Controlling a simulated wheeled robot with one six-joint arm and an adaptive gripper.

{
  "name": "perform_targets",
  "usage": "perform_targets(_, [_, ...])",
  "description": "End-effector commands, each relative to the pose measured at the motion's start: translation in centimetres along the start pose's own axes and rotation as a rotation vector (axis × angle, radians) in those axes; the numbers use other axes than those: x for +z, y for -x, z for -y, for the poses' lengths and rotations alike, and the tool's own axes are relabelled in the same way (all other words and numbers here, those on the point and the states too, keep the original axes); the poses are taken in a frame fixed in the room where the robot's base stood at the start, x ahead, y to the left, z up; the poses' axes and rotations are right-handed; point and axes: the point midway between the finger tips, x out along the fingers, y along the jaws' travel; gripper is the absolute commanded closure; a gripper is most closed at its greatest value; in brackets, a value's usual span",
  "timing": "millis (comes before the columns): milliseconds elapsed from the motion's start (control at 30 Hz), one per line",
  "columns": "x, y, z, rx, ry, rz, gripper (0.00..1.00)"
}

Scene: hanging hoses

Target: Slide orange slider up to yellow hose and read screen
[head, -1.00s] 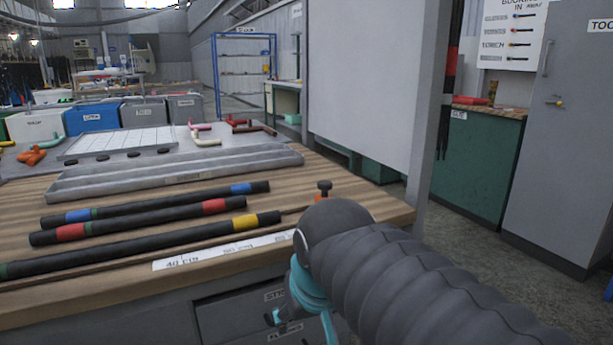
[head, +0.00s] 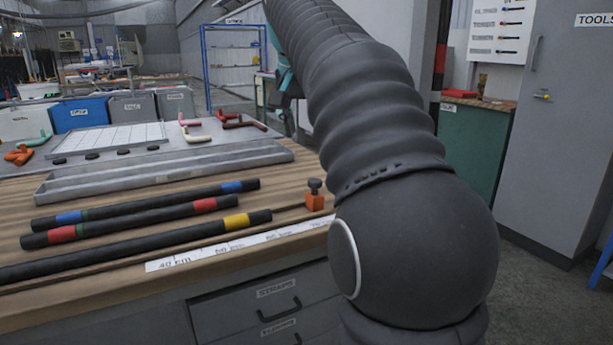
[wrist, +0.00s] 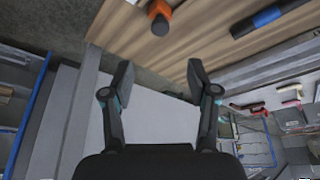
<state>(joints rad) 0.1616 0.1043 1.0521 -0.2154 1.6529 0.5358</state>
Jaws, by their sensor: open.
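The orange slider (head: 315,201), a small block with a dark knob, sits on the wooden bench to the right of the hoses' ends. In the wrist view the orange slider (wrist: 178,14) shows at the top edge. The yellow hose (head: 130,249), black with a yellow band near its right end, lies nearest the bench front; a gap separates it from the slider. My gripper (wrist: 158,80) is open and empty, its fingers spread, apart from the slider. In the head view my arm largely hides it. I make out no screen.
A white ruler strip (head: 240,243) runs along the bench front. Hoses with red (head: 120,223) and blue (head: 140,206) bands lie behind. A grey metal tray (head: 165,172) stands farther back. Drawers are below; a grey cabinet (head: 555,130) stands right.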

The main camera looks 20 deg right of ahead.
Motion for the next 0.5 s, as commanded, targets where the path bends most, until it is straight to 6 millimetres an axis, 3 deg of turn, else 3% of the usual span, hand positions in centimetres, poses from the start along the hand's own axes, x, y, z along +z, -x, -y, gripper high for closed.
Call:
perform_targets(167, [0.0,-1.9,0.0,0.001,-0.002,0.001,0.41])
perform_targets(500, [0.1,-8.2,-0.1,0.001,-0.001,0.002,0.41])
